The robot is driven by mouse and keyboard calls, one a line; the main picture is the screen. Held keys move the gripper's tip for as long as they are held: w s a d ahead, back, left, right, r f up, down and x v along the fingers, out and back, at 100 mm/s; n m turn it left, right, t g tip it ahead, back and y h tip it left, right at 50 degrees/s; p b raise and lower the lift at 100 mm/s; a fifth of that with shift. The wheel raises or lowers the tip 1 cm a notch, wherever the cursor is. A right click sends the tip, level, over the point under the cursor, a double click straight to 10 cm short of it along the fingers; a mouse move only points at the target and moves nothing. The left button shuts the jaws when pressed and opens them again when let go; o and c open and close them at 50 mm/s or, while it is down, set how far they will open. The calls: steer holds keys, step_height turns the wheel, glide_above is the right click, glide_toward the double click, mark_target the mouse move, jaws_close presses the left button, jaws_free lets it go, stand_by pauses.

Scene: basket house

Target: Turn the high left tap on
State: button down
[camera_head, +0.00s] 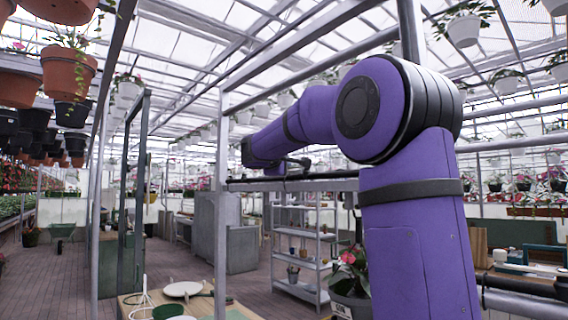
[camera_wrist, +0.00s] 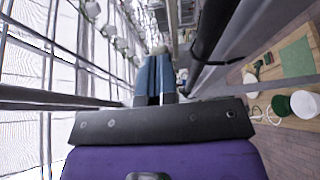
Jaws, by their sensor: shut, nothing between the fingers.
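In the wrist view, my gripper (camera_wrist: 157,54) has its two blue-grey fingers pressed together, with nothing visible between them. A thick black pipe (camera_wrist: 212,32) runs beside the fingers, to their right. In the head view, my purple arm reaches left over a dark horizontal rail (camera_head: 315,177). A small dark part (camera_head: 298,162) shows by the arm's end, just above that rail. I cannot tell whether it is a tap or part of my gripper. No tap can be made out clearly in either view.
A metal post (camera_head: 221,190) and overhead frame stand close to the arm. Below is a wooden table (camera_wrist: 285,82) with a green mat (camera_wrist: 297,57) and round white and green items. A shelf rack (camera_head: 298,240) and potted flower (camera_head: 350,275) stand behind. Pots hang upper left.

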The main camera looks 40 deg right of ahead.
steer(key=shift+w+d+m+g+h, duration=0.2)
steer(key=shift+d+m+g+h, duration=0.2)
steer(key=shift+m+g, duration=0.45)
steer(key=m+g, duration=0.1)
steer(key=d+g, duration=0.1)
steer(key=g, duration=0.1)
steer(key=m+g, duration=0.1)
steer(key=g, duration=0.1)
steer(key=shift+w+d+m+h, duration=0.2)
steer(key=shift+d+m+h, duration=0.15)
steer(key=shift+d+h, duration=0.05)
steer(key=shift+s+d+m+g+y, duration=0.15)
steer(key=shift+d+m+g, duration=0.35)
steer(key=shift+m+g, duration=0.5)
steer(key=shift+s+d+m+g+y, duration=0.15)
steer(key=shift+d+m+g, duration=0.4)
steer(key=shift+g, duration=0.8)
